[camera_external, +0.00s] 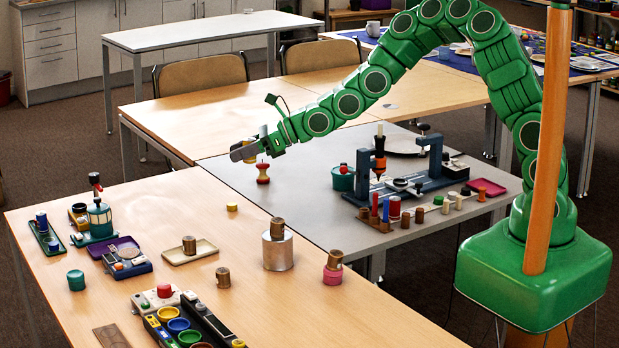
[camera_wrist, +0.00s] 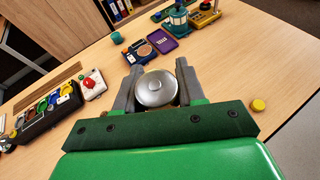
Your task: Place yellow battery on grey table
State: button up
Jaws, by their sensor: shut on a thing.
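My gripper (camera_external: 243,151) is raised near the left part of the grey table (camera_external: 300,205), pointing left. In the wrist view its jaws (camera_wrist: 157,92) are closed around a round thing with a silver end (camera_wrist: 155,88), which I take for the yellow battery. Its sides are mostly hidden by the jaws. In the external view a small bit of yellow shows under the jaws, too small to tell its tilt. A corner of the grey table shows at the lower right of the wrist view (camera_wrist: 297,150).
A green pot (camera_external: 343,179) and a dark blue press stand (camera_external: 432,165) are to the right. The grey table's front left is clear. A small yellow disc (camera_external: 232,207) lies on the wooden table.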

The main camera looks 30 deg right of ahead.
aim_at(219, 304)
jog(key=w+d+r+m+t+h, duration=0.1)
jog(key=w+d+r, duration=0.2)
jog(key=d, duration=0.4)
jog(key=w+d+r+m+t+h, duration=0.1)
jog(key=w+d+r+m+t, duration=0.1)
jog(key=w+d, duration=0.35)
jog(key=w+d+r+m+t+h, duration=0.1)
jog(key=w+d+r, duration=0.15)
jog(key=d, duration=0.65)
jog(key=d+r+m+t+h, duration=0.1)
jog(key=d+r+m+h, duration=0.1)
jog(key=d, duration=0.9)
jog(key=d+r+m+t+h, duration=0.1)
jog(key=d+r+m+h, duration=0.1)
jog(key=d, duration=1)
notch_tip(219, 304, up, 2)
jog(key=shift+w+d+r+m+h, duration=0.2)
jog(key=shift+w+m+h, duration=0.1)
jog(key=shift+h, duration=0.2)
jog(key=shift+f+t, duration=0.1)
jog(key=shift+t, duration=0.2)
